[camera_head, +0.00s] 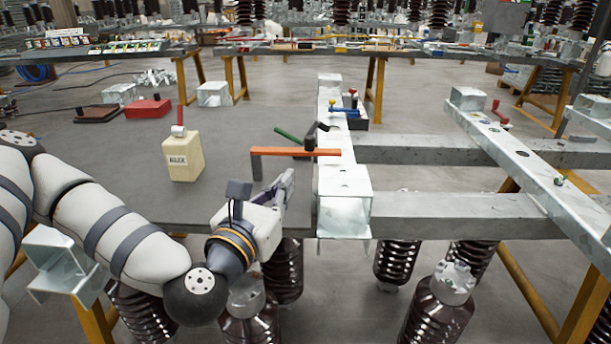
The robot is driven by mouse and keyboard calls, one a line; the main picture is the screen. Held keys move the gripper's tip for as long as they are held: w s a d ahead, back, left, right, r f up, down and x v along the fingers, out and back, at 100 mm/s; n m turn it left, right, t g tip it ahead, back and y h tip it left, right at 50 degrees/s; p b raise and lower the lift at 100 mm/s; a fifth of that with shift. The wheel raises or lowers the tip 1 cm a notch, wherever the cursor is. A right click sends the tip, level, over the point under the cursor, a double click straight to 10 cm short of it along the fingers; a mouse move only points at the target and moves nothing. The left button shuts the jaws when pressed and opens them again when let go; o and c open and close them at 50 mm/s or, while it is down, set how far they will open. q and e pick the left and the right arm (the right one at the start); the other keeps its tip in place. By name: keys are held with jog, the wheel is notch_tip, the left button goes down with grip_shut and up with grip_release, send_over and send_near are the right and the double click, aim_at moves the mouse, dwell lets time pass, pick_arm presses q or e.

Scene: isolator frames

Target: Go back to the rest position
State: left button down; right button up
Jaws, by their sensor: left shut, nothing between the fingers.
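My left gripper (285,187) is at the end of my left arm, which comes in from the left edge. It hangs over the right front part of the dark grey table (230,150), just left of the galvanised steel frame (343,190). Its fingers are together and nothing shows between them. An orange bar (295,152) with a dark end lies across the frame's edge, behind the gripper. My right gripper is not in the picture.
A red box (148,108) lies farther back. Steel beams (440,150) run right, with brown insulators (435,310) below.

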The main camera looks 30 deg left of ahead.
pick_arm(q)
jog(key=s+d+f+m+g+h+p, duration=0.2)
jog(key=s+d+f+m+g+h, duration=0.25)
jog(key=s+d+f+m, duration=0.45)
jog(key=s+d+f+m+g+h+p, duration=0.1)
jog(key=s+d+f+m+g+h, duration=0.3)
jog(key=s+d+f+m+g, duration=0.5)
jog(key=s+a+f+m+g+y+p, duration=0.1)
jog(key=s+a+f+m+g+y, duration=0.1)
jog(key=s+m, duration=0.8)
jog(key=s+a+f+m+g+y+p, duration=0.1)
jog(key=s+a+f+m+g+y, duration=0.1)
jog(key=s+a+f+m+g, duration=0.2)
jog(key=s+a+f+m, duration=0.2)
jog(key=s+a+m, duration=0.2)
jog(key=s+m, duration=0.2)
jog(key=shift+s+a+y, duration=0.3)
jog(key=shift+s+y, duration=0.05)
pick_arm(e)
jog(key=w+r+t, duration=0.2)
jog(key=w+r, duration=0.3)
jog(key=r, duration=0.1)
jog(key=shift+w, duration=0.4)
pick_arm(q)
jog(key=shift+g, duration=0.25)
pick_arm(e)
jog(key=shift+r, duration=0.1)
